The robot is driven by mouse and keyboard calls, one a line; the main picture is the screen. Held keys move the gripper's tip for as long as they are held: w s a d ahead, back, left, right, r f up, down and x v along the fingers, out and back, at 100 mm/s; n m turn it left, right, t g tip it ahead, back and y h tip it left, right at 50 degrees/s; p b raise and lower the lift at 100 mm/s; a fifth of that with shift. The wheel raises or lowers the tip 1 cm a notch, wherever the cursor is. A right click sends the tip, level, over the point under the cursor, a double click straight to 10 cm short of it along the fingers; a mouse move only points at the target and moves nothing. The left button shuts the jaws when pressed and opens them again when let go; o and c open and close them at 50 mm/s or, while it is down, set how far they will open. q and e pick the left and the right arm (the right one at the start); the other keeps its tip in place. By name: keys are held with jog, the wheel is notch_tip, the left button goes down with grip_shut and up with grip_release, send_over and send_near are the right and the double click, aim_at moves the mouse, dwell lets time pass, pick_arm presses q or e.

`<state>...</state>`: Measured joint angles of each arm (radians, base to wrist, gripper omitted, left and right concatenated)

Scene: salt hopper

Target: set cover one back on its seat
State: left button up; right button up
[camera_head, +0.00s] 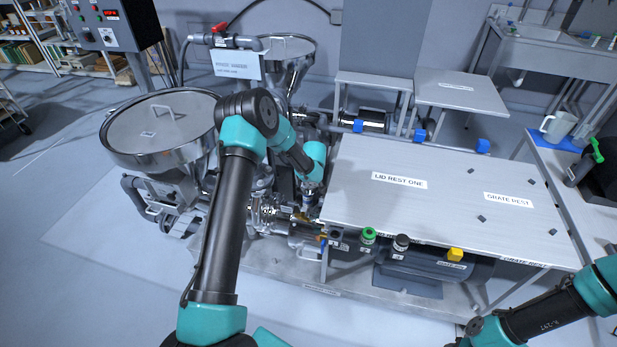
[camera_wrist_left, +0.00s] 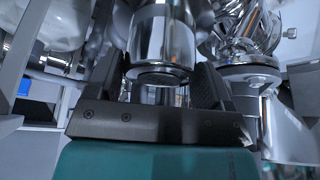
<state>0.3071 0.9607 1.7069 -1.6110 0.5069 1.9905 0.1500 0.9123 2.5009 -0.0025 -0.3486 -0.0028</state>
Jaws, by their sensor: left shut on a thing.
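A round grey metal cover (camera_head: 140,128) with a bar handle lies on the left hopper (camera_head: 165,163) in the head view and looks level; no label on it is readable. My left gripper (camera_head: 306,201) is low among the pipework beside the table, well to the right of this cover. In the left wrist view my left gripper (camera_wrist_left: 165,92) is shut on a shiny metal cylinder (camera_wrist_left: 162,40) between its dark fingers. I cannot tell what part the cylinder belongs to. My right arm shows at the lower right, but its gripper is out of view.
The metal table (camera_head: 345,205) labelled LID REST ONE and GRATE REST is bare apart from small dark blocks. Green, black and yellow knobs (camera_head: 455,254) line its front. A second hopper (camera_head: 285,48) and a white sign (camera_head: 236,65) stand behind my left arm.

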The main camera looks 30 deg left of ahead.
aim_at(308, 190)
pick_arm(q)
jog(key=shift+f, duration=3.35)
jog(key=shift+f, duration=0.55)
jog(key=o, duration=1.1)
